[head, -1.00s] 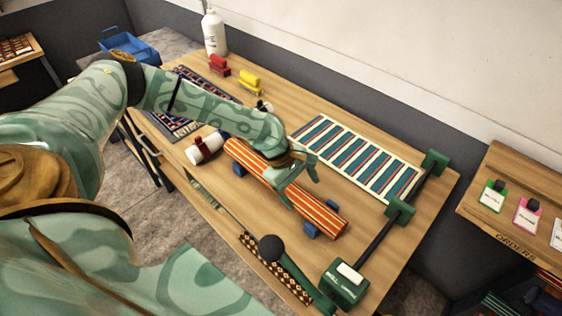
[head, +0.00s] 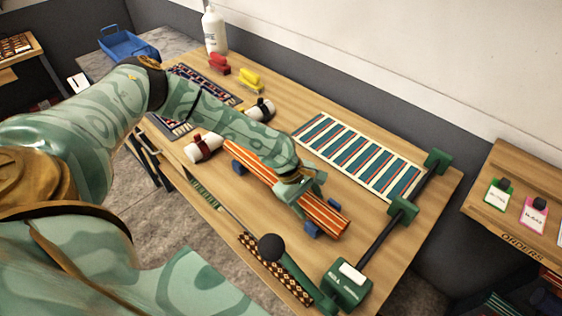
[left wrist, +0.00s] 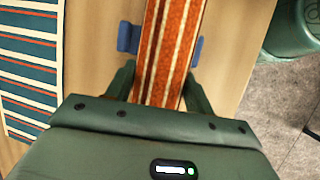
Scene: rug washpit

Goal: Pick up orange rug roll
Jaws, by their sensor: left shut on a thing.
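The orange rug roll (head: 252,163), orange with pale and dark stripes, lies lengthwise on the wooden table, by small blue blocks (head: 311,230). My left gripper (head: 304,193) is at the roll, right of its middle in the head view, and is shut on it. In the left wrist view the roll (left wrist: 167,50) runs between the two green fingers (left wrist: 158,85), one on each side. I cannot tell whether the roll is clear of its blocks. My right gripper does not show.
A flat striped rug (head: 357,156) lies behind the roll. A green roller frame with a black bar (head: 380,240) stands at the right. White rolls (head: 203,147), red and yellow clamps (head: 251,80) and a white bottle (head: 214,32) are farther left and back.

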